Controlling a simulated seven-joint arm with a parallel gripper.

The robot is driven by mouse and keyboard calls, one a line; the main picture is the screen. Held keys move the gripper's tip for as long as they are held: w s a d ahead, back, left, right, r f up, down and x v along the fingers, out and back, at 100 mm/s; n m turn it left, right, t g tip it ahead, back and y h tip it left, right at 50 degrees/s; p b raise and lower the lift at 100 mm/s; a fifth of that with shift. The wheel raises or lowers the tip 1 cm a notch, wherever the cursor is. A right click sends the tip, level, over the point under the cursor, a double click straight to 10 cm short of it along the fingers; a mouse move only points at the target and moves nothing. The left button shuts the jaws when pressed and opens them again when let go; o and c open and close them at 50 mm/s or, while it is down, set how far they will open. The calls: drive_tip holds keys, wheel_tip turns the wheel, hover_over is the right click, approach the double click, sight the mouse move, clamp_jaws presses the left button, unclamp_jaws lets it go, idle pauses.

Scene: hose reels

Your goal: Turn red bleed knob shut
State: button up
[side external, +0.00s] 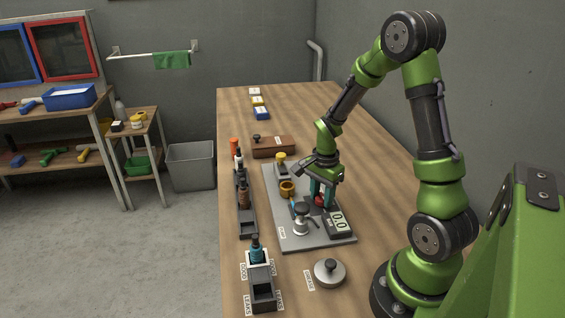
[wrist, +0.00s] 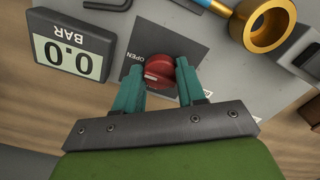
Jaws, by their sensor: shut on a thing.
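The red bleed knob (wrist: 159,71) sits on a dark square plate (wrist: 165,45) with the word OPEN printed to the knob's left in the wrist view. A short pale mark shows on the knob's left side. My gripper (wrist: 159,67) has its teal fingers on either side of the knob and is shut on it. In the side view my gripper (side external: 322,188) points down over the red knob (side external: 320,201), which is partly hidden by the fingers.
A gauge (wrist: 70,48) reading 0.0 BAR stands close beside the knob. A brass ring fitting (wrist: 262,22) is on the other side. The grey base plate (side external: 290,238) also carries a silver-topped fitting (side external: 301,220). A metal lidded disc (side external: 330,272) lies on the bench nearer the camera.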

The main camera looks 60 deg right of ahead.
sight(323, 195)
drive_tip(key=shift+n, duration=0.3)
drive_tip(key=n, duration=0.3)
drive_tip(key=shift+n, duration=0.3)
drive_tip(key=n, duration=0.9)
drive_tip(key=shift+d+n, duration=0.1)
drive_tip(key=shift+n, duration=2.2)
drive_tip(key=o, duration=1.1)
drive_tip(key=shift+c, duration=0.2)
wheel_tip(323, 195, up, 17)
